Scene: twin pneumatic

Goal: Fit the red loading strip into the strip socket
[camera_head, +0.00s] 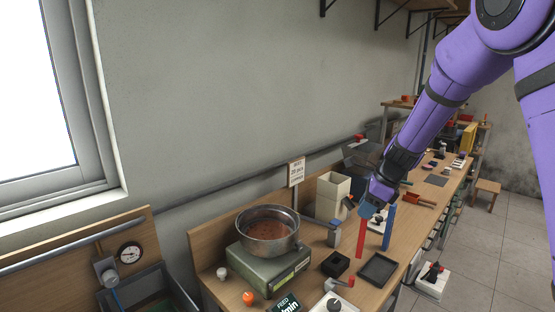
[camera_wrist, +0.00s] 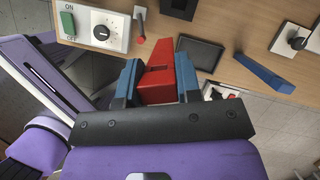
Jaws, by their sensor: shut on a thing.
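The red loading strip (camera_head: 361,238) hangs upright below my gripper (camera_head: 370,208) in the head view. In the wrist view my gripper (camera_wrist: 158,82) has its two blue-grey fingers shut on the red strip (camera_wrist: 158,75), one on each side. A black block (camera_head: 336,264) with a square opening in its top stands on the bench, to the lower left of the strip; it looks like the strip socket, though I cannot be sure. Part of a black block also shows at the top edge of the wrist view (camera_wrist: 180,6). The strip's lower end appears apart from this block.
A blue strip (camera_head: 388,228) stands to the right of the red one. A shallow dark tray (camera_head: 392,263) lies in front. A red-ended lever (camera_head: 341,283), a metal pot (camera_head: 268,243) on a green-grey scale, and a beige bin (camera_head: 331,188) are nearby. The bench edge is at right.

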